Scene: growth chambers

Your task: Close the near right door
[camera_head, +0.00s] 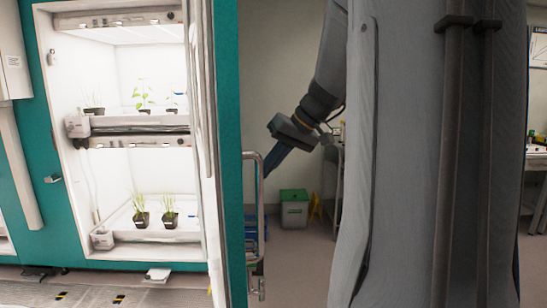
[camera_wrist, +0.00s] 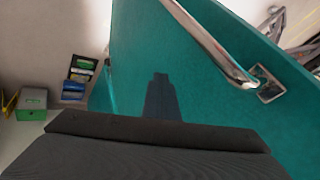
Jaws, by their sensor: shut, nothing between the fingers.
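The teal chamber door (camera_head: 229,150) stands swung open, seen nearly edge-on in the head view, to the right of the lit chamber (camera_head: 140,65). Its metal handle (camera_head: 253,215) is on the outer face. In the wrist view the teal door face (camera_wrist: 150,50) fills the middle and right, with the handle (camera_wrist: 215,45) running diagonally at the upper right. My gripper (camera_head: 268,175) is at the door's outer side, close to the handle's upper end. Its fingers are shut and empty. Whether they touch the door cannot be told.
Inside the chamber, several potted seedlings stand on two shelves. A grey box with a green lid (camera_head: 294,208) stands on the floor behind, with a yellow stand (camera_head: 315,208) beside it. My own column blocks much of the right side. A bench (camera_head: 537,165) shows at far right.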

